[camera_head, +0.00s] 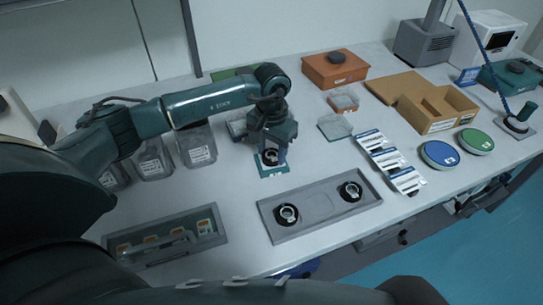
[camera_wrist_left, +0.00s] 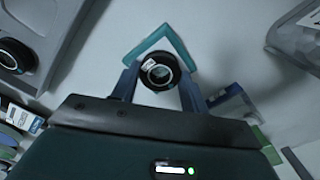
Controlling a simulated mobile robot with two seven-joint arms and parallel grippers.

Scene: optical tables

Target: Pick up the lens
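The lens (camera_head: 271,157), a black ring with a glassy centre, sits on a small teal-edged square holder (camera_head: 272,169) on the table. In the left wrist view the lens (camera_wrist_left: 160,71) lies between the fingers of my left gripper (camera_wrist_left: 159,78), with the teal holder edge (camera_wrist_left: 150,42) beyond it. My left gripper (camera_head: 273,147) points down over the lens in the head view and partly hides it. Its fingers stand apart, one on each side of the lens, close to its rim; contact is not clear. My right gripper is not in view.
A grey tray (camera_head: 318,207) with two black ring-mounted lenses lies in front. Clear containers (camera_head: 196,147) stand to the left, a grey component tray (camera_head: 168,238) at front left. Labelled packs (camera_head: 391,161) and round blue and green tins (camera_head: 439,154) lie right.

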